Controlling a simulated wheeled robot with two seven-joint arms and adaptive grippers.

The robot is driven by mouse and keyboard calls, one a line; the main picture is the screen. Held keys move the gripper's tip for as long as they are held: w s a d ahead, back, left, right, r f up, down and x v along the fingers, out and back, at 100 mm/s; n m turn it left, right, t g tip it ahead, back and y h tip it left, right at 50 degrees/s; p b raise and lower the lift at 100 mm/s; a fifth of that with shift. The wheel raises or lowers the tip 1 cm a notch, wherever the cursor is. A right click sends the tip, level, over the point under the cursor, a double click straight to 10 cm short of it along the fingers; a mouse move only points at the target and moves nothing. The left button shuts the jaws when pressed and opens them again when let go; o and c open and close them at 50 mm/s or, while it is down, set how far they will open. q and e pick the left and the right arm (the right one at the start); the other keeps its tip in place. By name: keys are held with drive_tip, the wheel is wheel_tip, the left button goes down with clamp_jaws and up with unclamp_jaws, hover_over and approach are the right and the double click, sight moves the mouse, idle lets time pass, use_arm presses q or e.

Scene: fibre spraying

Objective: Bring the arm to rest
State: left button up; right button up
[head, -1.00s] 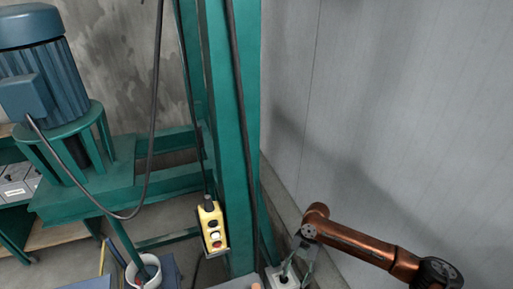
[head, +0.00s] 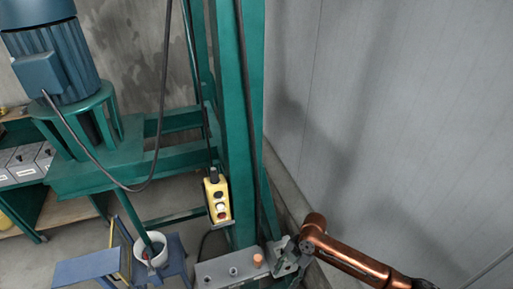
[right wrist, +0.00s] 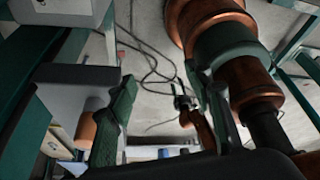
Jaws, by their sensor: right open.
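My right arm comes in from the lower right of the head view, copper-coloured. Its right gripper (head: 285,258) is small and partly unclear there, just right of a grey control box (head: 228,270) with buttons and an orange knob (head: 257,260). In the right wrist view the two dark green fingers (right wrist: 170,92) stand wide apart with nothing between them. A grey box with an orange knob (right wrist: 86,130) shows left of the fingers, apparently the same control box; whether the left finger touches it cannot be told. My left gripper cannot be made out.
A green column (head: 238,120) stands behind the box, with a yellow button pendant (head: 217,200) hanging beside it. A blue motor (head: 50,60) is at upper left. A white bucket (head: 152,255) stands lower left. A grey wall (head: 400,120) closes the right.

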wheel_tip(320, 180, down, 2)
drive_tip(key=s+a+f+m+t+y, duration=0.1)
drive_tip(key=s+a+m, duration=0.2)
drive_tip(key=m, duration=0.1)
drive_tip(key=s+d+m+t+h, duration=0.2)
drive_tip(key=s+d+m, duration=0.4)
drive_tip(key=d+m, duration=0.25)
drive_tip(key=s+d+f+m+t+h, duration=0.1)
drive_tip(key=s+d+m+h, duration=0.1)
drive_tip(key=s+d+m, duration=0.6)
drive_tip(key=s+d+m+t+h, duration=0.25)
drive_tip(key=d+m, duration=0.35)
drive_tip(key=d, duration=0.6)
wheel_tip(320, 180, down, 32)
drive_tip(key=s+a+g+y+b, duration=0.1)
drive_tip(key=a+g+y+b, duration=0.1)
drive_tip(key=b, duration=0.2)
drive_tip(key=s+f+n+b, duration=0.1)
drive_tip(key=s+f+b, duration=0.3)
drive_tip(key=s+f, duration=1.6)
wheel_tip(320, 180, down, 4)
drive_tip(key=shift+s+a+f+g, duration=0.15)
drive_tip(key=shift+s+g, duration=0.15)
drive_tip(key=shift+g, duration=0.15)
